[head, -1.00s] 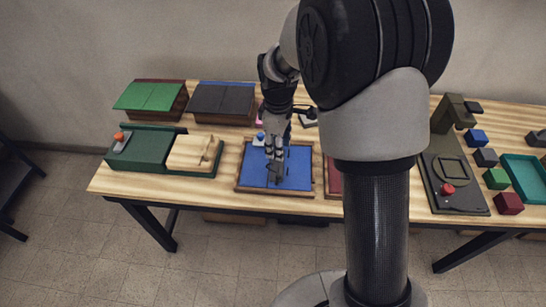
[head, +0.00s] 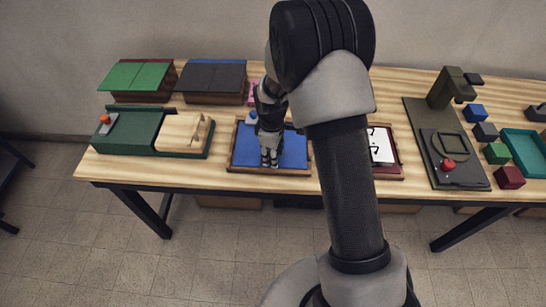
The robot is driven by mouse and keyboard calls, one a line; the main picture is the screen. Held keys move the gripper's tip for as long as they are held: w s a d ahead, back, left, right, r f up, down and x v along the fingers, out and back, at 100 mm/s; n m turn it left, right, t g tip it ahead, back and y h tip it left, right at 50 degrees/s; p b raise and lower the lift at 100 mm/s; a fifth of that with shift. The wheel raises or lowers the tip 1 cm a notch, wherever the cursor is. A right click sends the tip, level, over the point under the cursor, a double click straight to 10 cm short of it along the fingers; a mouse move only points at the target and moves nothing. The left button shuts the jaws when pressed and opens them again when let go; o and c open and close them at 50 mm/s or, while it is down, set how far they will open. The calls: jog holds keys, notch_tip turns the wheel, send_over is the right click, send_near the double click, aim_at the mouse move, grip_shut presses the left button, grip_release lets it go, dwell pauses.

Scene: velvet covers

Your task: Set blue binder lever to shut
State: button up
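The blue binder (head: 294,152) lies flat on the table, a blue panel in a brown wooden rim. A small blue knob (head: 251,117) shows at its upper left, beside my gripper. My gripper (head: 269,163) points down over the middle-left of the blue panel, near its front edge. Its fingers look close together, but they are too small to tell open from shut. Whether it touches the binder cannot be told. The gripper and wrist hide the middle of the binder and any lever there.
Right of it lies a red-rimmed binder (head: 389,173) with a white page (head: 380,146) and black rings, partly behind my arm. Left stands a green box (head: 131,136) with a red-knobbed lever. Dark-lidded (head: 211,77) and green-lidded (head: 137,77) boxes stand behind.

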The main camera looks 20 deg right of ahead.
jog(key=shift+f, duration=0.35)
jog(key=shift+c, duration=0.2)
grip_shut()
